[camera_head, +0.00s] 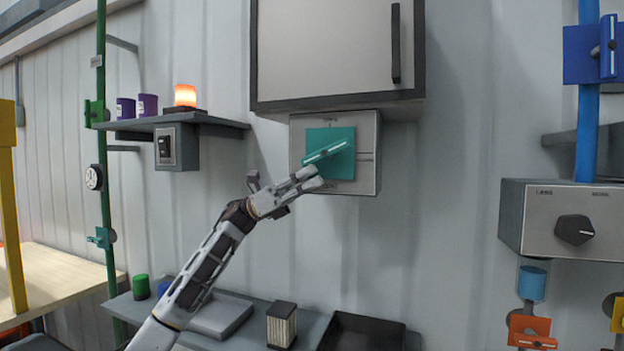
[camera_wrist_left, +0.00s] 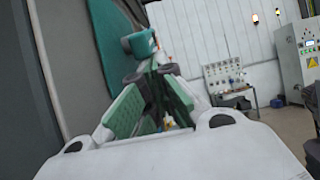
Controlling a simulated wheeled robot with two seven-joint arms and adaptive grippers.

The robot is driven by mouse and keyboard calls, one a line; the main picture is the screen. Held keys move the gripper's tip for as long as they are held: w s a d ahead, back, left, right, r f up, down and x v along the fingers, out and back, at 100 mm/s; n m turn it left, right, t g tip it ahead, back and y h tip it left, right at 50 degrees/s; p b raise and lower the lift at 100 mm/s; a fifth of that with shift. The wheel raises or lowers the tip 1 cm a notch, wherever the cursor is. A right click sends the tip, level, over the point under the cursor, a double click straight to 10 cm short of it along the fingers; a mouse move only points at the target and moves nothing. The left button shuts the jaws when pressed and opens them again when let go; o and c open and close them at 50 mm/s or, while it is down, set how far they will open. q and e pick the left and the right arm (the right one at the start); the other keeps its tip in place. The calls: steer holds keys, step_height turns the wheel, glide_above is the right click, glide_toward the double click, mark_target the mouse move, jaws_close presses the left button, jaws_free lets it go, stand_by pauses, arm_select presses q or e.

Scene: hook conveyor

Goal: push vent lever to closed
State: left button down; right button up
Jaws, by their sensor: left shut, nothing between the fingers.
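The vent lever (camera_head: 325,152) is a teal bar with a pale stripe on a teal square plate (camera_head: 343,172), on a grey box under a wall cabinet. It slants up to the right. Its teal end (camera_wrist_left: 138,43) shows just beyond my fingers in the left wrist view, with the teal plate (camera_wrist_left: 108,30) beside it. My left gripper (camera_head: 315,177) is shut and empty, just below the lever's lower left end. I cannot tell whether it touches the lever. Small lettering on the box is unreadable and partly covered by my fingers. My right gripper is not in view.
The cabinet (camera_head: 325,50) hangs directly above the box. A shelf (camera_head: 210,121) with purple cups and a lit orange lamp is at the left. A black tray (camera_head: 362,335) and a ribbed block (camera_head: 281,325) are on the lower shelf. A knob box (camera_head: 540,205) is at the right.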

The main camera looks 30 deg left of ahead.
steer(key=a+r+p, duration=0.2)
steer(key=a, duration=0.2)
arm_select(q)
steer(key=shift+s+a+f+y+b, duration=0.1)
steer(key=shift+a+f+y+b, duration=0.15)
steer(key=shift+a+y+b, duration=0.35)
steer(key=shift+s+a+f+y+b, duration=0.1)
steer(key=shift+a+f+y+b, duration=0.25)
steer(key=shift+b, duration=0.35)
steer(key=b+v, duration=0.3)
steer(key=v, duration=0.7)
steer(key=shift+f, duration=0.3)
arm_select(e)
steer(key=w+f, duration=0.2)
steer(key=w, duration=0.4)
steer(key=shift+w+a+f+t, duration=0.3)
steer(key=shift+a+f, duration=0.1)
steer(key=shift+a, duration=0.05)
